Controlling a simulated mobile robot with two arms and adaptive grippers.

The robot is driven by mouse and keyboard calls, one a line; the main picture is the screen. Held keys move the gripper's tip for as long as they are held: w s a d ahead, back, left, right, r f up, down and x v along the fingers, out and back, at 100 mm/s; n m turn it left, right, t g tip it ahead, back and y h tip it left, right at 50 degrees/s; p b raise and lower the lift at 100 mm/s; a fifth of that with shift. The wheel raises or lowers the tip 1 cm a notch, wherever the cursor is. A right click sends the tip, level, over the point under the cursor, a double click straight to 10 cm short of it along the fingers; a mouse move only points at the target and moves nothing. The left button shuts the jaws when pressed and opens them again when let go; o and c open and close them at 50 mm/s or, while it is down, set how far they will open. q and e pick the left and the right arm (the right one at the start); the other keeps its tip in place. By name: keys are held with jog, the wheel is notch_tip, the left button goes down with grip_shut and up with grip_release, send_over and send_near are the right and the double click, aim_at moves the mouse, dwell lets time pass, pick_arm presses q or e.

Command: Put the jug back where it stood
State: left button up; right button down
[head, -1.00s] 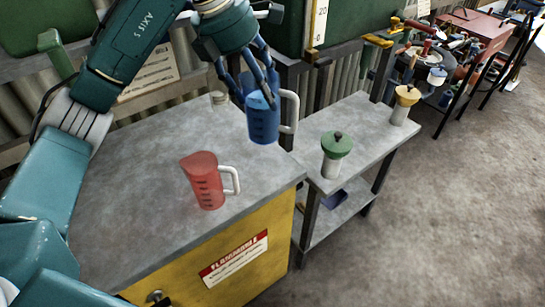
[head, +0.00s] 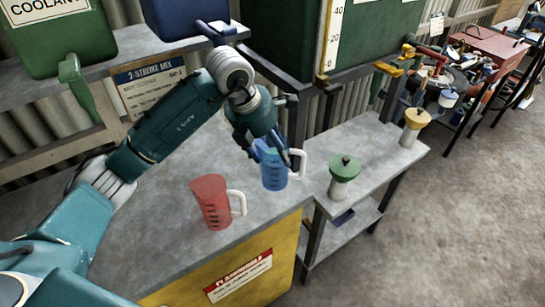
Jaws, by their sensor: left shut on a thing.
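A blue jug (head: 273,176) with a white handle is held by my left gripper (head: 268,150), whose fingers are shut on its upper part. The jug is upright at the right end of the grey bench top (head: 150,235); I cannot tell whether its base touches the top. A red jug (head: 211,203) with a white handle stands on the same top, to the left of the blue jug and nearer the front edge. My right gripper is not in view.
A lower grey side table (head: 385,150) stands to the right, with a green-lidded container (head: 344,176) and a yellow-topped one (head: 413,127). A green coolant tank (head: 60,35) and a blue tank (head: 180,15) sit on a shelf behind. Open floor lies right.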

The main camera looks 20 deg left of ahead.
pick_arm(q)
jog(key=shift+f, duration=0.2)
notch_tip(320, 180, down, 3)
jog(key=shift+f+p, duration=0.1)
jog(key=shift+p, duration=0.45)
jog(key=shift+f, duration=0.5)
jog(key=o, duration=2)
jog(key=shift+c, duration=0.2)
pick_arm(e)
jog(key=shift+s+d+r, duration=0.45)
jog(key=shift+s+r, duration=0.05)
